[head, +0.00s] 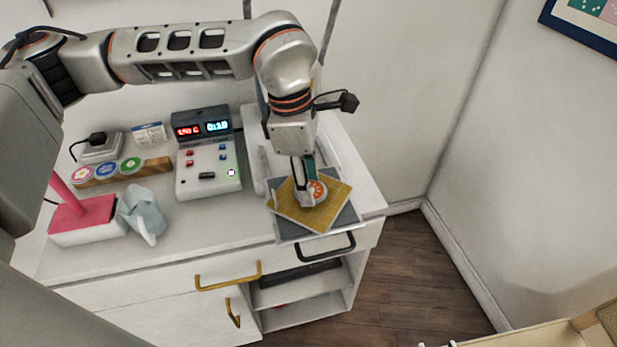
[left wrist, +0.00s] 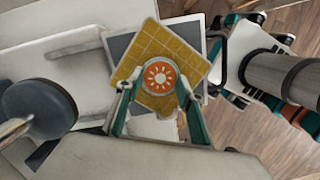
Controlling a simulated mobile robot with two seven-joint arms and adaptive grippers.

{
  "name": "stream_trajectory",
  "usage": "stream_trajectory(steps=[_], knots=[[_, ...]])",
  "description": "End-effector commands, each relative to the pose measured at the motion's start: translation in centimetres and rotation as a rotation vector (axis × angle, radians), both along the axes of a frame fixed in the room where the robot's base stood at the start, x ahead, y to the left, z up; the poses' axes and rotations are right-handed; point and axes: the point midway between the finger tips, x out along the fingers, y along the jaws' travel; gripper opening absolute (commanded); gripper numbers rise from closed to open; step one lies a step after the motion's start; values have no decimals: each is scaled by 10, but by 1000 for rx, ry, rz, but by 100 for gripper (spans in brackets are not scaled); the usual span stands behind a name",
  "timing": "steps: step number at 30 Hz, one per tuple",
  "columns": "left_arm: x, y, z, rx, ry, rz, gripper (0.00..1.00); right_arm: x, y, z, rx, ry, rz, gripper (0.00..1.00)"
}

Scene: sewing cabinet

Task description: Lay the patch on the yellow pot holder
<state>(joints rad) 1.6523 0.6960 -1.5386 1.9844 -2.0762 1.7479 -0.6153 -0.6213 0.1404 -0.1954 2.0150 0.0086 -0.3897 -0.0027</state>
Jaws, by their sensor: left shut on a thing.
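The yellow pot holder (head: 318,217) lies turned at an angle on a grey pad at the right end of the white counter. It also shows in the left wrist view (left wrist: 148,42), with a stitched square grid. The patch (head: 317,190) is a round orange disc with a white sun; it shows face-on in the left wrist view (left wrist: 159,76). My left gripper (head: 311,192) points down over the pot holder, its two fingertips on opposite edges of the patch. The patch is over the pot holder; I cannot tell whether they touch.
The grey pad (head: 346,216) sits on a tray with a black handle (head: 326,247) at the front edge. To the left stand a control box (head: 207,180) with red and blue displays, a wooden strip (head: 155,166) with round badges, and a pink-topped box (head: 85,217) beside crumpled grey-blue cloth (head: 143,212).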

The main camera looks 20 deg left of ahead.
Motion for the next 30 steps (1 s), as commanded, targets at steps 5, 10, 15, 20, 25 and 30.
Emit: stream_trajectory(steps=[5,10,15,20,25,30], knots=[[0,0,1,0,-1,0,57,-1,1,0,2,2,2,40],[0,0,0,0,0,0,57,-5,3,-2,5,9,4,40],[0,0,2,0,-1,0,57,-10,4,-5,5,19,6,40],[1,0,18,0,-3,-1,57,-9,3,-4,4,15,5,40],[1,0,50,-1,-5,0,57,-8,3,-4,5,14,4,40],[1,0,78,0,-4,0,57,-7,3,-4,5,13,4,40]])
